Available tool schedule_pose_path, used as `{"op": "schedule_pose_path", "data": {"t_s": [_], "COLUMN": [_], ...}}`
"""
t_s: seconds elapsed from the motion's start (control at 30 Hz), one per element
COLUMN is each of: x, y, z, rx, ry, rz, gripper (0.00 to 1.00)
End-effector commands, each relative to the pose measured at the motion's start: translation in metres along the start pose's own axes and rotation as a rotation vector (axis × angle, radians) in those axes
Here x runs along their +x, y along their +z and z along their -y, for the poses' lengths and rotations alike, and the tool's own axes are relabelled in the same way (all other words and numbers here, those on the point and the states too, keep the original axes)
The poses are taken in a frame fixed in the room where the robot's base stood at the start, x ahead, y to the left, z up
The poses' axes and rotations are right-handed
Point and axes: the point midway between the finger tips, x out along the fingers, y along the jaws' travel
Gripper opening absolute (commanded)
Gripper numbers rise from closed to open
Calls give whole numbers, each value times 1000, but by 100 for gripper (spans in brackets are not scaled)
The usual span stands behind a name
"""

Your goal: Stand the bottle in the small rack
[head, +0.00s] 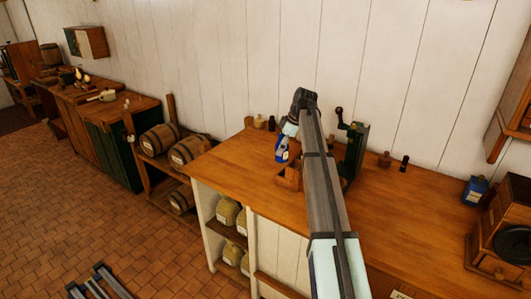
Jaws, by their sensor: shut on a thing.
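A blue bottle (281,150) with a pale label is at my gripper, above or just behind the small rack. My gripper (289,131) points down at the far end of my arm and is shut on the bottle's upper part. The fingers are small and partly hidden by my wrist. The small wooden rack (289,182) stands on the wooden counter (235,165), just in front of the bottle in the picture. My arm hides its right side. I cannot tell whether the bottle touches the rack or the counter.
A dark green hand-cranked device (354,150) stands close right of my arm. Small brown bottles (385,160) stand by the wall. A blue container (475,190) and a wooden grinder-like box (503,235) are at the right. The counter's left end is clear.

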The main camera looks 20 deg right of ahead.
Motion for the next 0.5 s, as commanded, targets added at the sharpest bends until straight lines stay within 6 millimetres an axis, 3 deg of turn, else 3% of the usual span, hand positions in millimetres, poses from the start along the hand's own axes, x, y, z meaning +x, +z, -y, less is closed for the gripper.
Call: {"op": "schedule_pose_path", "data": {"t_s": [0.03,0.2,0.33,0.5], "x": [-3,2,5,9], "y": [9,41,58,70], "z": [-28,-73,-93,-104], "rx": [-47,-208,-289,-341], "ry": [-22,-82,-113,-130], "rz": [-3,-15,-26,-33], "gripper": [8,8,8,8]}}
